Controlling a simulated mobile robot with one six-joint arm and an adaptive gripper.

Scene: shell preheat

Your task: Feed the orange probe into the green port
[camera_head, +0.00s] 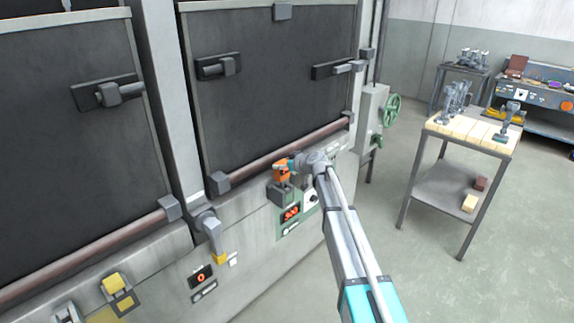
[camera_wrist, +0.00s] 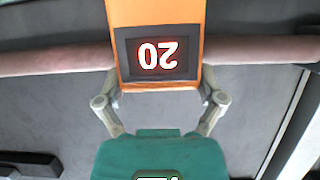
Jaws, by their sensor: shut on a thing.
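The orange probe (camera_head: 281,173) is held by my gripper (camera_head: 293,164) in front of the furnace wall, at the middle of the head view. In the wrist view the probe (camera_wrist: 158,14) fills the top centre, with a dark display reading 20 upside down. My gripper's fingers close on both sides of it. A grey socket block (camera_head: 279,194) is just below the probe, beside a green panel (camera_head: 290,225) with a red readout, apparently 300. I cannot tell whether the probe's tip is inside the block; its lower end is hidden.
Dark furnace doors (camera_head: 270,90) with handles stand behind, above a brownish rail (camera_head: 275,150). A grey fitting with a yellow end (camera_head: 219,258) and a yellow-flapped fitting (camera_head: 116,284) are lower left. A tool table (camera_head: 440,125) stands right. The floor between is clear.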

